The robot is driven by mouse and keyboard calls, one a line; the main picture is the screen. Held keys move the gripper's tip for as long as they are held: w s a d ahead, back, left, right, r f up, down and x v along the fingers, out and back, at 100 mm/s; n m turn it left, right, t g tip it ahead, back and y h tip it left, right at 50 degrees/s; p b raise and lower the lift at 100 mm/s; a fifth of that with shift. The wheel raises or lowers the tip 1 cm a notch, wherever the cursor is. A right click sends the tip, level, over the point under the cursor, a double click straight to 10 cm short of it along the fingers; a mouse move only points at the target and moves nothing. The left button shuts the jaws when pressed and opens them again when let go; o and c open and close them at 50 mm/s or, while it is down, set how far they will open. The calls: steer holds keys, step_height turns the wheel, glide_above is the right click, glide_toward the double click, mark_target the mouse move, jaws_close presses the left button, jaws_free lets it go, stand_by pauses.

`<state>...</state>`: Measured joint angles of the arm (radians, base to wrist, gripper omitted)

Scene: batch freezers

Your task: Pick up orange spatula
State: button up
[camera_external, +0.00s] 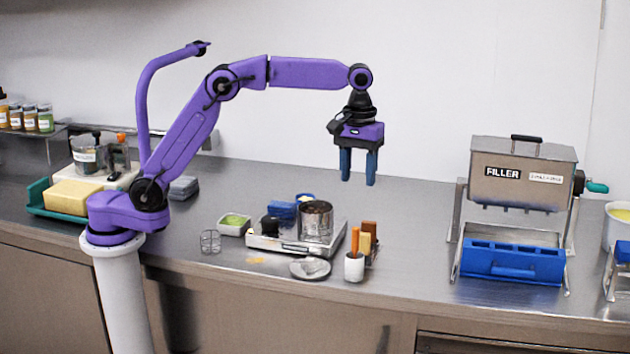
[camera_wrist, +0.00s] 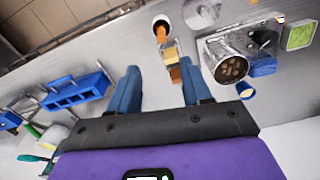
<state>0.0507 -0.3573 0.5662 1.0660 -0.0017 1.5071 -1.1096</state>
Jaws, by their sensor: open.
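The orange spatula (camera_external: 355,240) stands upright in a small white cup (camera_external: 354,267) near the front edge of the counter. Only its orange upper part shows; its lower end is hidden in the cup. In the wrist view the orange spatula (camera_wrist: 161,34) shows at the top centre, in the white cup (camera_wrist: 160,20). My gripper (camera_external: 358,182) is open and empty, with blue fingers pointing down. It is high above the counter, above and apart from the cup.
Brown and yellow blocks (camera_external: 368,238) stand right behind the cup. Left are a metal can (camera_external: 316,221) on a scale (camera_external: 268,245), a grey dish (camera_external: 310,268) and a green-filled bowl (camera_external: 234,224). The filler machine (camera_external: 520,178) stands right. Counter between cup and filler is clear.

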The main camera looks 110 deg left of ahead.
glide_above(356, 251)
steer(key=f, duration=1)
steer(key=shift+a, duration=0.35)
steer(key=shift+s+a+f, duration=0.1)
steer(key=shift+a+f, duration=0.05)
steer(key=shift+f, duration=2.6)
jaws_close()
